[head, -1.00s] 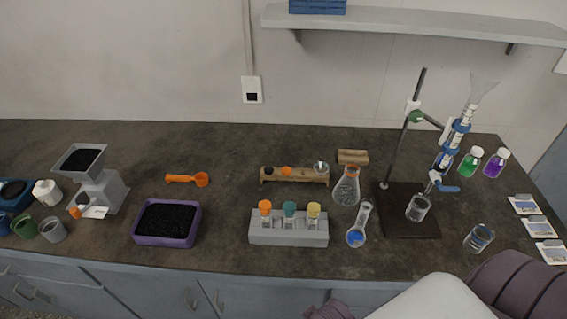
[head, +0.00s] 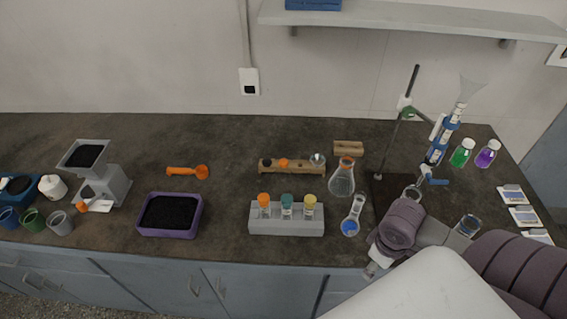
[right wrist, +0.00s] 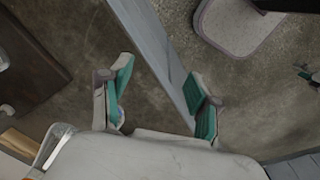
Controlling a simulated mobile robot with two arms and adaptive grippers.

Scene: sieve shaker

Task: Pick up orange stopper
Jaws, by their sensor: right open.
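A small orange stopper (head: 283,162) sits in a wooden holder (head: 293,169), between a dark stopper (head: 267,162) and a glass one (head: 317,160). My right arm reaches in over the front right of the bench in the head view, with its gripper (head: 374,266) low at the bench's front edge, right of and nearer than the holder. In the right wrist view the two green-padded fingers (right wrist: 160,88) are spread apart with nothing held between them. The orange stopper cannot be made out in that view. My left gripper is not in view.
A conical flask with an orange neck (head: 342,178) and a blue-filled flask (head: 352,218) stand between my right arm and the holder. A grey rack (head: 287,225) with capped vials stands in front of the holder. A purple tray (head: 168,232) is left.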

